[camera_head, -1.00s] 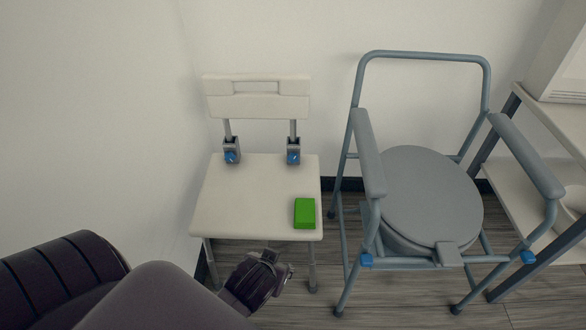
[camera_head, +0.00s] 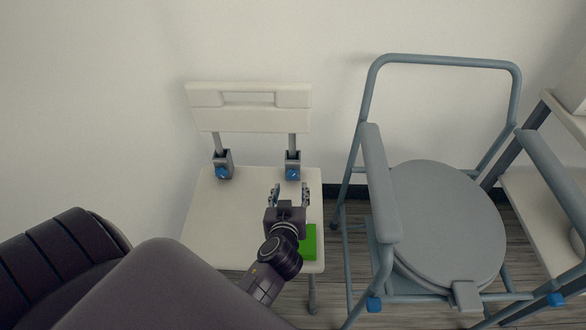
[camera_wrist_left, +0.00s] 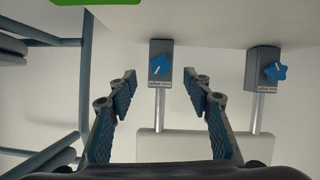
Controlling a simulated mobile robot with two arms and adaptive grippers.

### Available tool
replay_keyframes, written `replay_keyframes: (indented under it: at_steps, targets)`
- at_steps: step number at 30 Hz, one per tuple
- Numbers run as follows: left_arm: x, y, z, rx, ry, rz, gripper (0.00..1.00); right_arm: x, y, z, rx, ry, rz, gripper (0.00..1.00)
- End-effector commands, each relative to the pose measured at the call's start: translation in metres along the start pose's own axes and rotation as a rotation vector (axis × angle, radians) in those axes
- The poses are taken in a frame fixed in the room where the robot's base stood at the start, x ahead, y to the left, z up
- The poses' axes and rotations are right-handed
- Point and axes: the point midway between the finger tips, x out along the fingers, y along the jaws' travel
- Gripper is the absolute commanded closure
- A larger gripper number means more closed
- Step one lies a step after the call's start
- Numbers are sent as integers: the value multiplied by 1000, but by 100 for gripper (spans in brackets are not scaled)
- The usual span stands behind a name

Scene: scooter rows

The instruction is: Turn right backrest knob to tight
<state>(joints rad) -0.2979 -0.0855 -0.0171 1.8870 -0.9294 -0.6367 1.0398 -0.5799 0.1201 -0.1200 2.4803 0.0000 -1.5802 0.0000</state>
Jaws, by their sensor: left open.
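A white shower chair has a backrest (camera_head: 250,107) on two posts, each with a grey bracket and blue knob. The right backrest knob (camera_head: 292,173) is star-shaped with a pale line. My left gripper (camera_head: 290,190) is open and empty, over the seat (camera_head: 213,215) just in front of this knob. In the left wrist view, which is upside down, the right knob (camera_wrist_left: 160,64) appears between and beyond the open fingers, apart from them. The left knob (camera_head: 222,173) also shows in the wrist view (camera_wrist_left: 275,71). Small print under the knobs is unreadable.
A green block (camera_head: 309,242) lies on the seat's front right, partly behind my left gripper. A grey commode chair (camera_head: 448,225) stands close on the right, with a shelf (camera_head: 530,200) beyond it. Walls are behind and left.

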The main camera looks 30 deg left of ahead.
Motion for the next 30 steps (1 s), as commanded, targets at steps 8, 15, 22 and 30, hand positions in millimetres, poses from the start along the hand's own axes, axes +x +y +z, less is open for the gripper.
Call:
replay_keyframes:
  at_steps: [8, 15, 22, 30]
  targets:
    - [43, 0, 0, 2, 3, 1, 54, 7, 0, 2, 0, -1, 0, 58]
    - [70, 0, 0, 2, 0, 0, 54, 11, 0, 4, 0, -1, 0, 58]
    - [74, 0, 0, 0, -1, -1, 54, 12, 0, 4, 0, -1, 0, 58]
    - [74, 0, 0, 0, -1, 0, 72, 12, 0, 4, 0, -1, 0, 58]
